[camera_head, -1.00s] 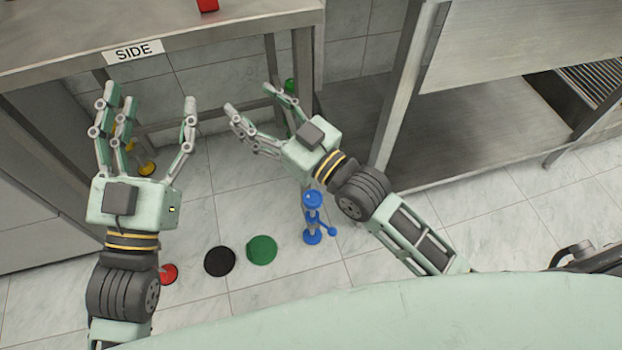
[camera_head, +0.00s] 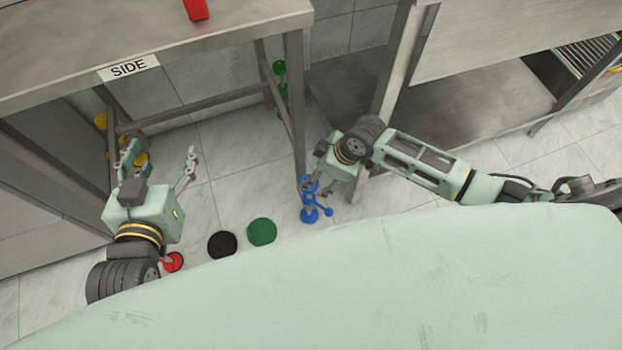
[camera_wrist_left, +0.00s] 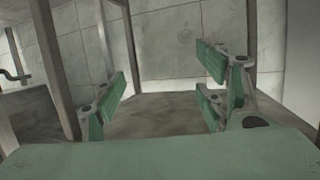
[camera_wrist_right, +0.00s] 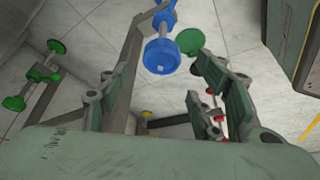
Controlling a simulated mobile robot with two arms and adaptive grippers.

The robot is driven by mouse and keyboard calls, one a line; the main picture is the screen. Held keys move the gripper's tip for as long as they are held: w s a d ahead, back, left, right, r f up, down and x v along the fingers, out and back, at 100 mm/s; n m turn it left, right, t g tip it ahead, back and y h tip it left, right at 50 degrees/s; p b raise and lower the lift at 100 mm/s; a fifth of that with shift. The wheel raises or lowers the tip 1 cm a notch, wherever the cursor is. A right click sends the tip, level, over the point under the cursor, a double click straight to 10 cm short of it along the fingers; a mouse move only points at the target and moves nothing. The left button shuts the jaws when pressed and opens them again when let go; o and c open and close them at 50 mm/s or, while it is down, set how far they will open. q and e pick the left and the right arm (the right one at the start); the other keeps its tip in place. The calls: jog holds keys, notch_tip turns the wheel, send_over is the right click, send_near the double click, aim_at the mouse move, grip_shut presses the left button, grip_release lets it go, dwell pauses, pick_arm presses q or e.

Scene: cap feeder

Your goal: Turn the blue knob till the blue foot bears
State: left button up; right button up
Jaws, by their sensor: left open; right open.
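The blue knob (camera_head: 309,182) is the round upper part of a blue fitting at the lower end of a steel table leg. Below it the blue foot (camera_head: 309,216) is close to the tiled floor; I cannot tell whether it touches. My right gripper (camera_head: 318,188) is open beside the knob and partly covers it. In the right wrist view the blue knob (camera_wrist_right: 162,57) shows beyond the open fingers, apart from them. My left gripper (camera_head: 162,155) is open and empty, over the floor at left. In the left wrist view nothing is between its fingers (camera_wrist_left: 160,88).
A black disc (camera_head: 222,245) and a green disc (camera_head: 262,232) lie on the floor left of the foot. Green (camera_head: 279,67), yellow (camera_head: 101,121) and red (camera_head: 173,262) fittings are around. The steel table marked SIDE (camera_head: 200,40) stands above; a shelf unit (camera_head: 450,105) is at right.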

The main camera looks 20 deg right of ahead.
jog(key=b+x, duration=0.2)
jog(key=x, duration=0.3)
jog(key=shift+a+f, duration=0.15)
jog(key=shift+f, duration=0.1)
pick_arm(q)
notch_tip(320, 180, up, 13)
jog(key=d+t+h, duration=0.2)
jog(key=t, duration=0.5)
jog(key=shift+w+f, duration=0.15)
jog(key=shift+w, duration=0.25)
pick_arm(e)
jog(key=shift+w+f, duration=0.1)
jog(key=c, duration=1.1)
